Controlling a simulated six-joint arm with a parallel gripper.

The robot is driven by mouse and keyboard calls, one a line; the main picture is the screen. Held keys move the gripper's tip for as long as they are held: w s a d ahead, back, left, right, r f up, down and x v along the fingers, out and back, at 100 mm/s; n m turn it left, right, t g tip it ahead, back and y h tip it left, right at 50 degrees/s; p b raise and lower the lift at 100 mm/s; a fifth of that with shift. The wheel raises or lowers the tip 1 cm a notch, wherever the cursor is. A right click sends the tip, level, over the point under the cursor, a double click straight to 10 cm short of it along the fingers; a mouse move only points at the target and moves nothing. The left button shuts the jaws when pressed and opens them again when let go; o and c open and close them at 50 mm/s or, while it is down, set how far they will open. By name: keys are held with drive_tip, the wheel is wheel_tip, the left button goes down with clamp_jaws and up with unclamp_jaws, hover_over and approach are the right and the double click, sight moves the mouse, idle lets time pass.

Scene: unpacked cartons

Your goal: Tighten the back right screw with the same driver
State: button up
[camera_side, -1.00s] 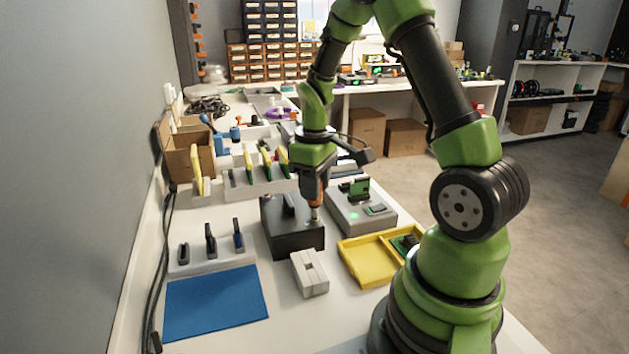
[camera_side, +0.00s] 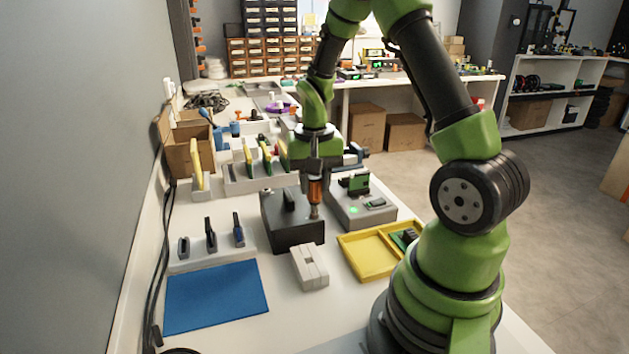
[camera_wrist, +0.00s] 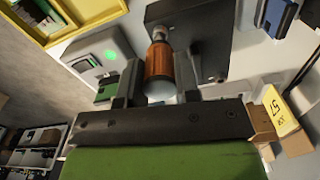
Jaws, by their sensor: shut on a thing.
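My gripper (camera_side: 315,180) is shut on a driver (camera_side: 315,192) with an orange-brown handle. The driver is upright, its lower end at the right side of the top of a black box (camera_side: 290,232). In the wrist view the driver (camera_wrist: 159,62) sits between my two fingers (camera_wrist: 158,85), its far end over the black box (camera_wrist: 205,50). The screw under the driver is hidden, and I cannot tell whether the tip is seated in it. A dark handle-like block (camera_side: 289,200) stands on the box top.
A grey device (camera_side: 365,212) with a green light stands close right of the box. A yellow tray (camera_side: 365,258), a pale slotted block (camera_side: 310,268) and a blue mat (camera_side: 215,298) lie in front. A rack of boards (camera_side: 260,175) is behind.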

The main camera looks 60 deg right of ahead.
drive_tip(key=m, duration=0.9)
drive_tip(key=shift+n, duration=1)
drive_tip(key=shift+r, duration=2.25)
